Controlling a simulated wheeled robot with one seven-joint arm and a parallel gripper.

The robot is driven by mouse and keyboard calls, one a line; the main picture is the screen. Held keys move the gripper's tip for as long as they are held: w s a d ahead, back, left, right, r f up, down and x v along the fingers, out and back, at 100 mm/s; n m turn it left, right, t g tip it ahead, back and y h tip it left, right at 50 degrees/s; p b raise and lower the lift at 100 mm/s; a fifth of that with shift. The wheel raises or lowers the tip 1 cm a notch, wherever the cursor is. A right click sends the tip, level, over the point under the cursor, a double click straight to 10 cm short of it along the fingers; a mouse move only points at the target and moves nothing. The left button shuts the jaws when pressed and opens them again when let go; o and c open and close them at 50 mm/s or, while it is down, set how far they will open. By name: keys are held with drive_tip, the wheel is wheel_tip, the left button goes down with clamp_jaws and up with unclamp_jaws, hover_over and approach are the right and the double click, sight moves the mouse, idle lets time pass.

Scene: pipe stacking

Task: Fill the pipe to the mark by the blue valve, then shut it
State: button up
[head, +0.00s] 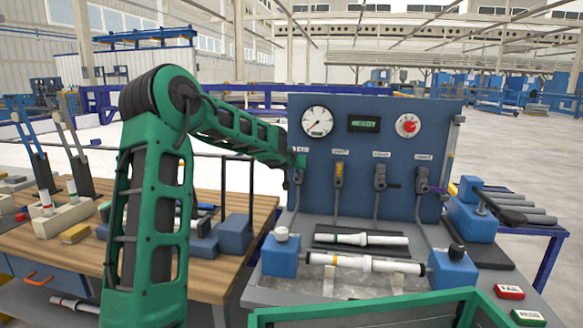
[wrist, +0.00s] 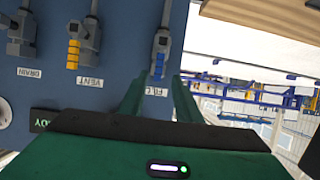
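The blue valve (wrist: 158,64), over a label reading FILL, is on the blue panel (wrist: 95,75) in the wrist view. Its blue handle points toward my gripper. My gripper (wrist: 157,80) is open, its two green fingers apart on either side of the handle's line. I cannot tell whether they touch it. In the head view my gripper (head: 300,160) is at the panel's left edge and partly hides this valve. A white pipe (head: 352,262) lies level between two blue clamp blocks (head: 281,255). Its mark is too small to make out clearly.
Above are a dial gauge (head: 317,121), a green display (head: 364,124) and a red knob (head: 407,125). Another pipe (head: 362,239) lies behind the clamped one.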

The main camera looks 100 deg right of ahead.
drive_tip(key=shift+v, duration=1.5)
